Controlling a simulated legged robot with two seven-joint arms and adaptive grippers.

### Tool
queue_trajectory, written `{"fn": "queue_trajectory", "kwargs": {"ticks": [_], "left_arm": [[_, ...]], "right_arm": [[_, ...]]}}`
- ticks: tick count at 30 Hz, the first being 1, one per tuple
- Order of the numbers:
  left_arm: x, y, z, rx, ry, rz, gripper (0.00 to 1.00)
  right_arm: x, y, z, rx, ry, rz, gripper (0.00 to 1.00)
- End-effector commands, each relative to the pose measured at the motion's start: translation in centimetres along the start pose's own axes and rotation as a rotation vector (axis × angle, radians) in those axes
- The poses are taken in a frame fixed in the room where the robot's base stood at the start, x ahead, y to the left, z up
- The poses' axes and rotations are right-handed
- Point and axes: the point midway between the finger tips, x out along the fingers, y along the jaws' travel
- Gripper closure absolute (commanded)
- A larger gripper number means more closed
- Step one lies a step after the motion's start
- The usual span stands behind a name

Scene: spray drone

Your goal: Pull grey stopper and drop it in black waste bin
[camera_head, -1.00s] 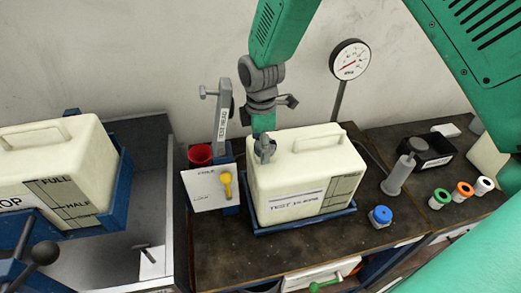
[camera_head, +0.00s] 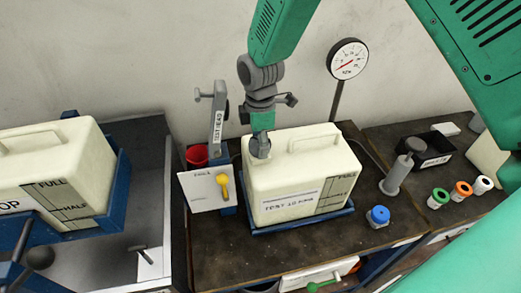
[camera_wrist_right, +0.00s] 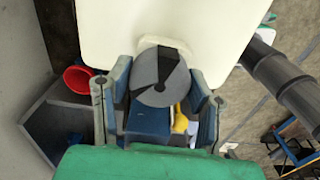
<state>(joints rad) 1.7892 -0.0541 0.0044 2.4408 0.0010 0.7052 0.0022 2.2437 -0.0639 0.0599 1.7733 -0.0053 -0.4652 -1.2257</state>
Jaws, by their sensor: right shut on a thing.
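The grey stopper (camera_head: 261,150) is at the top left corner of the cream jug (camera_head: 281,190) labelled as a test item. My right gripper (camera_head: 261,137) comes down from above and is shut on the stopper. In the right wrist view the stopper's round grey face (camera_wrist_right: 157,75) shows between the blue fingers, against the jug. I cannot tell whether it is still seated in the neck. A black open box (camera_head: 436,146) with a white label stands at the right; the label is too small to read. My left gripper is not in view.
The jug sits in a blue tray (camera_head: 300,222). A red cup (camera_head: 196,156) and a white board with a yellow handle (camera_head: 223,186) are left of it. A gauge (camera_head: 348,58) stands behind. A grey upright cylinder (camera_head: 397,174) and several coloured caps are to the right.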

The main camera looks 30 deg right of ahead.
Motion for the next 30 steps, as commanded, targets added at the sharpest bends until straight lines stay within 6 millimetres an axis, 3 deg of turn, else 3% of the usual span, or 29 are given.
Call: {"fn": "queue_trajectory", "kwargs": {"ticks": [30], "left_arm": [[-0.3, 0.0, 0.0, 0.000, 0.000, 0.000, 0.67]], "right_arm": [[-4.2, 0.1, -0.1, 0.001, -0.003, 0.002, 0.99]]}}
